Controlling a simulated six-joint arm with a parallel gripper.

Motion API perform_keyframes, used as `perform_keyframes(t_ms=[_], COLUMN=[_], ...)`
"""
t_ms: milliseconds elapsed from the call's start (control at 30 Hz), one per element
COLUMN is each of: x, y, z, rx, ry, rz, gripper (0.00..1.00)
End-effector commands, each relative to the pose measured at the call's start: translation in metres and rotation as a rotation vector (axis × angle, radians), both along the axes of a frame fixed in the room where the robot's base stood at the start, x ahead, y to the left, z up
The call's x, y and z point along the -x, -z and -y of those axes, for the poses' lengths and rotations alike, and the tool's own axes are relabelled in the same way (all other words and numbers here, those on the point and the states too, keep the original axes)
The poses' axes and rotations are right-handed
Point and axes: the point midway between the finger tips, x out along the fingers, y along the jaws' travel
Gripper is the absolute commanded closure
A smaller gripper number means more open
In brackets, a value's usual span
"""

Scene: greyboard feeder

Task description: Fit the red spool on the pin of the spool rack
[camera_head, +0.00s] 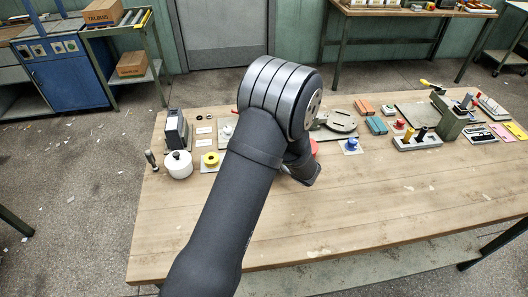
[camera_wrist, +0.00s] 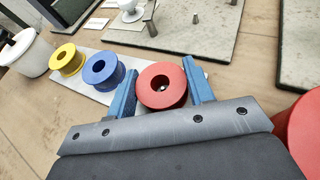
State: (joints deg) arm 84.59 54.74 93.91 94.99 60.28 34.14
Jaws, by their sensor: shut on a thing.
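The red spool (camera_wrist: 174,95) sits between the two blue fingers of my gripper (camera_wrist: 161,80), which are shut on it at its sides. Its hole faces the wrist camera, and a small pale spot shows inside. The spool rack is a pale plate (camera_wrist: 142,63) that bears a yellow spool (camera_wrist: 66,60) and a blue spool (camera_wrist: 103,71) in a row. The red spool is over the right end of this plate; I cannot tell its height or whether a pin is in its hole. In the head view the yellow spool (camera_head: 211,159) shows, while my arm hides my fingers and the red spool.
A white round container (camera_head: 178,165) stands left of the rack. A large red round thing (camera_wrist: 302,132) is close to my gripper's right. Grey plates with small posts (camera_wrist: 180,28) lie behind. The table's front (camera_head: 400,210) is clear.

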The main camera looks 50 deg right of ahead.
Motion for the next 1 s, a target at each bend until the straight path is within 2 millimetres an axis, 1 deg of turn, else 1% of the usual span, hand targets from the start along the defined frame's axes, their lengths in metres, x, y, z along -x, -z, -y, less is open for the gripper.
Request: perform_keyframes(t_ms=[33, 67, 100, 167, 433, 567, 667, 733, 1000], x=[0.0, 0.0, 0.0, 0.0, 0.0, 0.007, 0.02, 0.033, 0.094], y=[0.0, 0.0, 0.0, 0.0, 0.0, -0.003, -0.009, -0.015, -0.041], z=[0.0, 0.0, 0.0, 0.0, 0.0, -0.001, -0.005, -0.008, -0.024], rx=[0.0, 0.0, 0.0, 0.0, 0.0, 0.0, 0.0, 0.001, 0.002], ry=[0.0, 0.0, 0.0, 0.0, 0.0, 0.002, 0.003, 0.004, 0.005], rz=[0.0, 0.0, 0.0, 0.0, 0.0, 0.0, 0.0, 0.001, 0.0], gripper=[0.73, 0.46, 0.38, 0.27, 0.27, 0.27, 0.27, 0.27, 0.27])
